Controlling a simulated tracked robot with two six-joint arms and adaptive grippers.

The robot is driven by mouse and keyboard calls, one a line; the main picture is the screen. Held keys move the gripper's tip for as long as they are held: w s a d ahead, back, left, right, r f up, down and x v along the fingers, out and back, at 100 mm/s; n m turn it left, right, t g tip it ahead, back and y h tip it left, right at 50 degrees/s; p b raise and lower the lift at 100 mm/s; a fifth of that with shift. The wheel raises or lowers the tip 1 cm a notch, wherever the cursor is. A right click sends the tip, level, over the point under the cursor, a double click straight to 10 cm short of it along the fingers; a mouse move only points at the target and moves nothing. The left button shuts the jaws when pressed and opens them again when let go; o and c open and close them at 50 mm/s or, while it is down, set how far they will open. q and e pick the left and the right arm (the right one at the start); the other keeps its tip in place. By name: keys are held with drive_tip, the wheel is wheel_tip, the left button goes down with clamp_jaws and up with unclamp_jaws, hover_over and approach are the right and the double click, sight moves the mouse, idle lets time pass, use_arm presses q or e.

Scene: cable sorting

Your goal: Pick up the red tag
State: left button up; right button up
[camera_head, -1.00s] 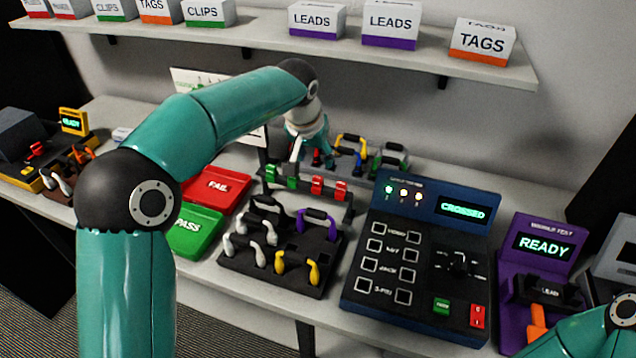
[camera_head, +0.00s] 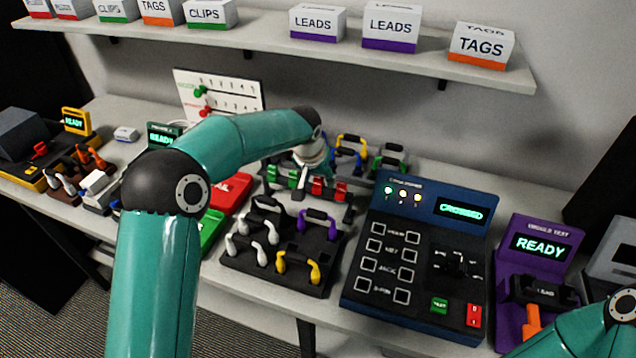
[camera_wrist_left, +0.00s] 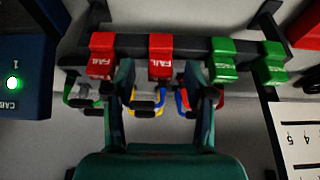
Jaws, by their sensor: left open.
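Two red FAIL tags hang side by side on a dark rack bar (camera_wrist_left: 190,47) in the left wrist view: one red tag (camera_wrist_left: 160,56) and another red tag (camera_wrist_left: 103,56) to its left. Two green PASS tags (camera_wrist_left: 222,62) hang to the right. My left gripper (camera_wrist_left: 163,103) is open, its fingers spread either side of the first red tag's line, with the tag just beyond the tips. In the head view, my left gripper (camera_head: 316,179) is over the rack, partly hiding the tags. The outer red tag (camera_head: 341,191) shows there. My right gripper is out of frame.
Coloured leads hang on a rack (camera_head: 352,141) behind the tags. A dark tray of cable leads (camera_head: 298,272) stands in front. A blue tester (camera_head: 420,255) reading CROSSED is to the right. A white board (camera_head: 235,92) stands behind my arm.

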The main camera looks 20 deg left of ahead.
use_arm(q)
drive_tip(key=c, duration=0.9)
drive_tip(key=shift+r, duration=0.15)
drive_tip(key=shift+r, duration=0.6)
wheel_tip(320, 180, up, 10)
wheel_tip(320, 180, up, 9)
drive_tip(key=p, duration=0.3)
hover_over(318, 178)
drive_tip(key=shift+s+r+p, duration=0.1)
drive_tip(key=shift+r+p, duration=1.2)
drive_tip(key=shift+p, duration=0.35)
